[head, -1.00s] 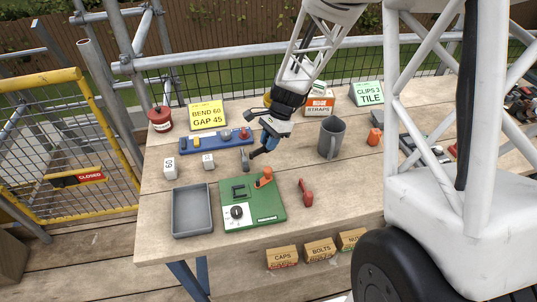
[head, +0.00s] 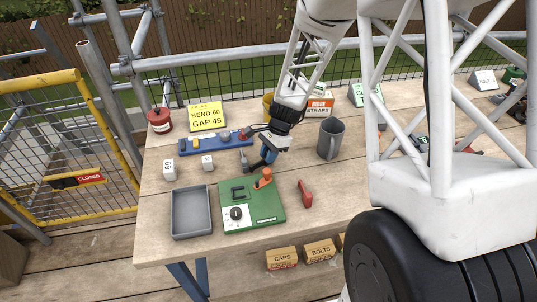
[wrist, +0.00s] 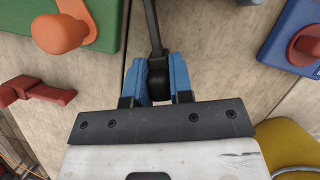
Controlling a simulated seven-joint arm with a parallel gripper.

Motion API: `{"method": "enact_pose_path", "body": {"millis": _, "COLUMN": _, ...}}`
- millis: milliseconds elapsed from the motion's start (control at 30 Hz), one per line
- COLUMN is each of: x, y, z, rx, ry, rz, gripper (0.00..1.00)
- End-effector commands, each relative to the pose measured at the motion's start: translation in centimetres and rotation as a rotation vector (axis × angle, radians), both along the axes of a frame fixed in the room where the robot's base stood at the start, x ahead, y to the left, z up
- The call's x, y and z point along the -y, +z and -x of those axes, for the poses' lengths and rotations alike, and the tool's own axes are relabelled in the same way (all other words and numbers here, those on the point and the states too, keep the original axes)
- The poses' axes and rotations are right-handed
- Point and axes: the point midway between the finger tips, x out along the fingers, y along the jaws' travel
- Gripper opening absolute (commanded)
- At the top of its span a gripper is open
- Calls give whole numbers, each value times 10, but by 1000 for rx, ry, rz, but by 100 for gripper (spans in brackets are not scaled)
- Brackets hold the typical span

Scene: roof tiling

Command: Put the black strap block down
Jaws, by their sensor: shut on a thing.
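The black strap block (wrist: 158,80) is between the blue fingers of my gripper (wrist: 157,76) in the wrist view. A thin dark strip runs from it toward the top of that view. In the head view my gripper (head: 268,156) is shut low over the bench, behind the green board and in front of the blue rail. The held block is mostly hidden there by the fingers; I cannot tell whether it touches the bench. A small grey upright piece (head: 244,160) stands just left of the gripper.
The green board (head: 265,208) has an orange lever and a dial. An empty grey tray (head: 191,235) lies left of it. Bare wood shows at the front right.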

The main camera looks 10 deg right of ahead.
Motion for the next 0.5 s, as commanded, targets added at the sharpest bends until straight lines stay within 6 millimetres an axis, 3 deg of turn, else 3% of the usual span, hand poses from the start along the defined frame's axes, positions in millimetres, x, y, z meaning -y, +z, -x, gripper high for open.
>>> {"method": "enact_pose_path", "body": {"millis": 433, "x": 0, "y": -4, "z": 0, "rx": 0, "ry": 0, "rz": 0, "gripper": 0}}
{"method": "enact_pose_path", "body": {"millis": 467, "x": 0, "y": -4, "z": 0, "rx": 0, "ry": 0, "rz": 0, "gripper": 22}}
{"method": "enact_pose_path", "body": {"millis": 500, "x": 0, "y": -4, "z": 0, "rx": 0, "ry": 0, "rz": 0, "gripper": 28}}
